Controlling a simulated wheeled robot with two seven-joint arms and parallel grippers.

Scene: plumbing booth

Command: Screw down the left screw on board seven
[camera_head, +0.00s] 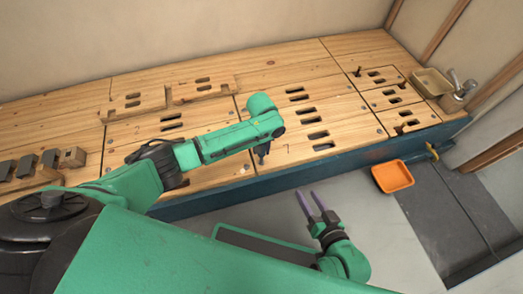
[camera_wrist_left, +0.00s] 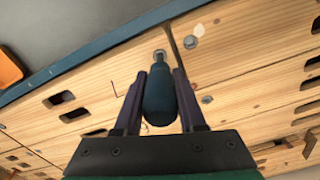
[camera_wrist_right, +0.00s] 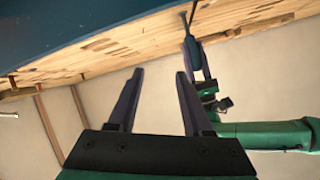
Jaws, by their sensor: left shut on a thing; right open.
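My left gripper (camera_head: 262,152) is shut on a dark screwdriver (camera_wrist_left: 160,98) and holds it tip-down over the front part of the bench. In the left wrist view the driver's tip is at or just over a round screw head (camera_wrist_left: 160,54) beside a board seam; contact cannot be told. A second screw head (camera_wrist_left: 191,43) lies across the seam. The board under the tool, board seven (camera_head: 300,152), carries a small mark like a 7 and slots. In the head view the arm hides the screw. My right gripper (camera_head: 308,193) is open and empty, in front of the bench.
The bench's blue front edge (camera_head: 330,166) lies between my two grippers. An orange bin (camera_head: 393,177) stands on the floor to the right. A basin (camera_head: 432,81) and tap are at the bench's right end. Dark blocks (camera_head: 27,166) stand at the left.

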